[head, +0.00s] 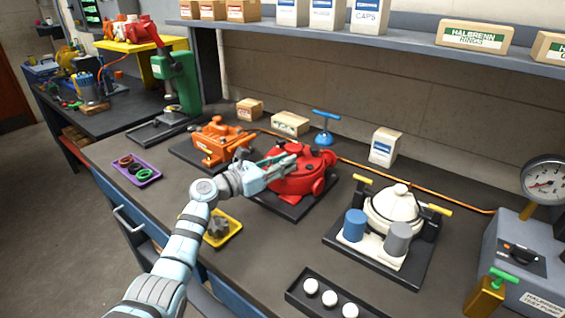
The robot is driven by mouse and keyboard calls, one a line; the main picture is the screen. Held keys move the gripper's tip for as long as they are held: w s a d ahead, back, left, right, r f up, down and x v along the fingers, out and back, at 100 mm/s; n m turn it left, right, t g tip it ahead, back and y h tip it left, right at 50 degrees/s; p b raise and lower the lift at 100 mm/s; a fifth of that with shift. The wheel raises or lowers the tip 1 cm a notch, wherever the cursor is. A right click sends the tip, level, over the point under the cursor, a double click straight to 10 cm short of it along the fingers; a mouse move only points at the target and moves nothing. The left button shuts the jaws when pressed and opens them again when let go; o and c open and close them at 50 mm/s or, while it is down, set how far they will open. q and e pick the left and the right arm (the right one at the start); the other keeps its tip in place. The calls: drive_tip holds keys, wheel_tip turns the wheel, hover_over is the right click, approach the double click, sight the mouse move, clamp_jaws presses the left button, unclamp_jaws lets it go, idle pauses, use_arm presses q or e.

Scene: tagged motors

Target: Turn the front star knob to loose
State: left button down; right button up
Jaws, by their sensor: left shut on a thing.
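A red motor unit (300,180) stands on a dark base plate in the middle of the bench. My left gripper (287,160) reaches in from the left and is shut at the upper front of the red unit. The star knob it grips is hidden by the fingers, so its shape and how far it is turned cannot be seen. My right gripper is not in view.
An orange machine (218,142) stands left of the red unit. A white unit (397,210) with blue and grey cylinders is at the right. A yellow tray (236,231) lies under my arm. A black tray (297,292) holds white caps. A shelf (385,38) hangs behind.

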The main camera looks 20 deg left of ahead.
use_arm(q)
drive_tip(key=shift+s+d+r+n+t+y+p, duration=0.15)
drive_tip(key=shift+n+t+y+p, duration=0.4)
drive_tip(key=shift+n+y+p, duration=0.7)
drive_tip(key=shift+w+d+r+n+t+y+p, duration=0.1)
drive_tip(key=shift+n+t+y+p, duration=0.5)
drive_tip(key=shift+y+p, duration=1.2)
drive_tip(key=shift+s+d+r+n+t+y+p, duration=0.15)
drive_tip(key=shift+n+t+y+p, duration=0.6)
drive_tip(key=shift+p, duration=1.4)
drive_tip(key=shift+f+n+y, duration=0.2)
drive_tip(key=shift+n+y, duration=0.4)
drive_tip(key=shift+y, duration=0.2)
drive_tip(key=n+y, duration=0.1)
drive_tip(key=y, duration=0.1)
drive_tip(key=shift+d+f+n+y+p, duration=0.1)
drive_tip(key=shift+f+n+y+p, duration=0.05)
drive_tip(key=shift+n+y+p, duration=0.2)
drive_tip(key=shift+d+f+n+g+y+b, duration=0.1)
drive_tip(key=shift+n+g+y+b, duration=0.55)
drive_tip(key=shift+n+y, duration=1.05)
drive_tip(key=shift+m+y, duration=0.25)
drive_tip(key=shift+y, duration=0.3)
drive_tip(key=c, duration=1.4)
unclamp_jaws()
drive_tip(key=shift+o, duration=0.2)
wheel_tip(320, 180, up, 10)
